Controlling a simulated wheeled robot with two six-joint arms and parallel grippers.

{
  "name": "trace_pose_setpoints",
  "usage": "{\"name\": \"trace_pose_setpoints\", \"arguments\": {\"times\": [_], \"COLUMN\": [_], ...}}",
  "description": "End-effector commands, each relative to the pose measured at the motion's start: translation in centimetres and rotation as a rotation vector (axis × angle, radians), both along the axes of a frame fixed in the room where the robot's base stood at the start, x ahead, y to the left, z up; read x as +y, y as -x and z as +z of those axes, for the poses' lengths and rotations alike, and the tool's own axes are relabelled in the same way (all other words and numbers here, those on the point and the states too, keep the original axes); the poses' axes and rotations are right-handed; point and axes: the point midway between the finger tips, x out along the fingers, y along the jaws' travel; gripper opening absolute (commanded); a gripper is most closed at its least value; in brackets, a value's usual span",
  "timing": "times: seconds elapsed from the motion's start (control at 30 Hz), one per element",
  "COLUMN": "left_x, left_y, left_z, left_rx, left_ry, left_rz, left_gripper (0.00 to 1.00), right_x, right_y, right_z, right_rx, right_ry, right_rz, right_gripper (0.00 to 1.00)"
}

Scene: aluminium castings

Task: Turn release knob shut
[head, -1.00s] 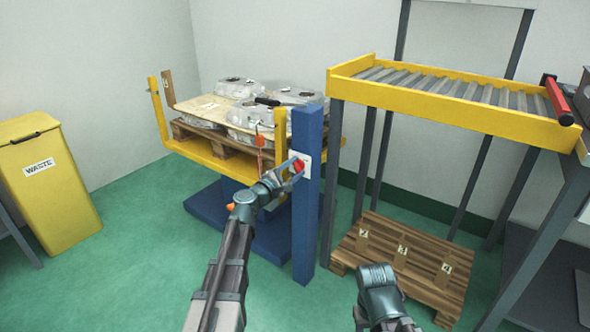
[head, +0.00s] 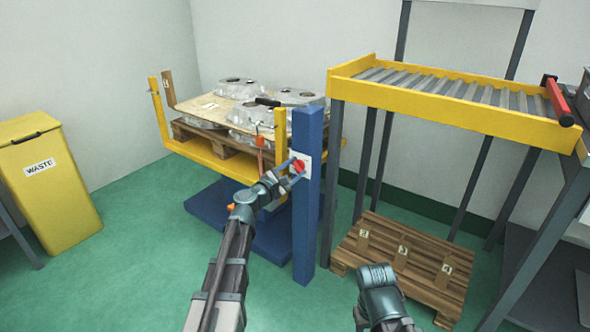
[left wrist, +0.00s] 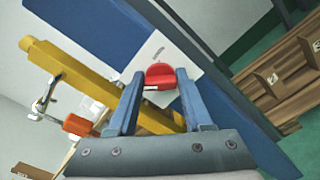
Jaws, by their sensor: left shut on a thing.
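The red release knob (head: 298,166) sits on a white plate (head: 304,160) on the blue post (head: 306,210). In the left wrist view the knob (left wrist: 160,77) is between the blue fingertips of my left gripper (left wrist: 159,84), which is shut on it. A small white mark shows on the knob's lower edge. The white plate (left wrist: 172,55) carries a dark curved marking, too small to read. In the head view my left gripper (head: 296,170) reaches the post from the lower left. Of my right arm only a link shows at the bottom; its fingers are out of view.
A yellow frame (head: 215,160) beside the post bears a pallet with several castings (head: 238,88). A yellow roller rack (head: 450,105) and a wooden pallet (head: 400,262) stand right. A waste bin (head: 45,180) is far left.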

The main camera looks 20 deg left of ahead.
Motion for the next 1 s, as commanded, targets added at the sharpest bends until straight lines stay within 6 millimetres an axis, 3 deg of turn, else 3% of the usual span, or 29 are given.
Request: {"name": "trace_pose_setpoints", "arguments": {"times": [0.03,0.07,0.23,0.5,0.63,1.0], "left_x": [0.0,0.1,0.0,0.0,0.3,2.9], "left_y": [0.1,0.1,0.1,0.1,1.1,8.4], "left_z": [0.0,0.0,0.0,0.0,0.0,0.0], "left_rx": [0.001,0.001,0.001,0.000,-0.001,0.000], "left_ry": [0.001,0.001,0.001,0.000,0.000,0.000], "left_rz": [0.001,0.001,0.001,0.000,0.001,0.004], "left_gripper": [0.00,0.52,0.80,0.80,0.80,0.80], "right_x": [0.0,0.0,0.0,0.0,0.0,0.0], "right_y": [0.0,0.0,0.0,0.0,0.0,0.0], "right_z": [0.0,0.0,0.0,0.0,0.0,0.0], "right_rx": [0.000,0.000,0.000,0.000,0.000,0.000], "right_ry": [0.000,0.000,0.000,0.000,0.000,0.000], "right_rz": [0.000,0.000,0.000,0.000,0.000,0.000], "right_gripper": [0.50,0.50,0.50,0.50,0.50,0.50]}}
